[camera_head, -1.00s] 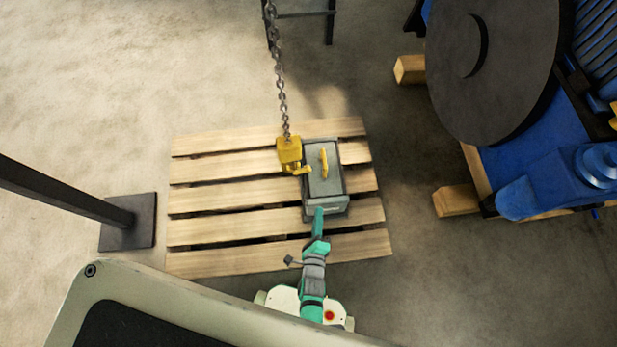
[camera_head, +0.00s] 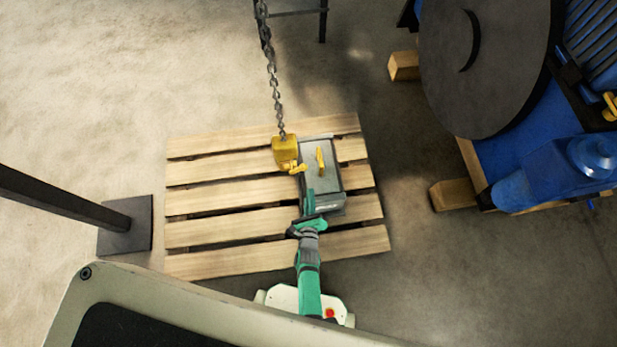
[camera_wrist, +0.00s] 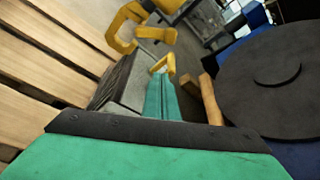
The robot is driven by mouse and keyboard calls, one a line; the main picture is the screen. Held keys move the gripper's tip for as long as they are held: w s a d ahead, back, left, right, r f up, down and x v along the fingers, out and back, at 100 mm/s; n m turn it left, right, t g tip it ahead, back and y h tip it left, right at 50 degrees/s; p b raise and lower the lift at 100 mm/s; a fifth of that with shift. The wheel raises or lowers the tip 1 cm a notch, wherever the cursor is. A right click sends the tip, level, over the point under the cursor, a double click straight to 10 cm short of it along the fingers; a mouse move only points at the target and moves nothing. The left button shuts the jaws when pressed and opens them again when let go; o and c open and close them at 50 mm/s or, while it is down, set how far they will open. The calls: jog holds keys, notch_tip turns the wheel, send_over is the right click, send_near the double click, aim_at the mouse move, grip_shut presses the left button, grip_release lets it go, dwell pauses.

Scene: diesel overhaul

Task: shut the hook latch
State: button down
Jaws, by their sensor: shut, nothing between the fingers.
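The yellow hook block (camera_head: 285,149) hangs on a chain at the left edge of a grey box on the pallet. Its hook (camera_wrist: 122,30) is a yellow C shape in the wrist view. A short yellow bar (camera_wrist: 156,35) sticks out beside it and looks like the latch, swung away from the hook's tip. The grey box (camera_head: 324,176) has a yellow lifting eye (camera_head: 320,160) on top, apart from the hook. My teal gripper (camera_head: 308,190) is shut and empty over the box's near left part, just short of the hook. Its fingers (camera_wrist: 162,92) partly cover the box in the wrist view.
The wooden pallet (camera_head: 215,233) lies under the box. A blue engine (camera_head: 535,178) with a large dark disc (camera_head: 485,65) stands on wooden blocks at the right. A dark post with a square foot (camera_head: 126,224) stands at the left. Floor is clear between pallet and engine.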

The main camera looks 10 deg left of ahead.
jog(key=w+a+r, duration=0.1)
jog(key=w+a, duration=0.2)
jog(key=w, duration=0.4)
jog(key=shift+a, duration=0.4)
dwell(0.3)
jog(key=shift+w+d, duration=0.1)
jog(key=shift+d, duration=0.1)
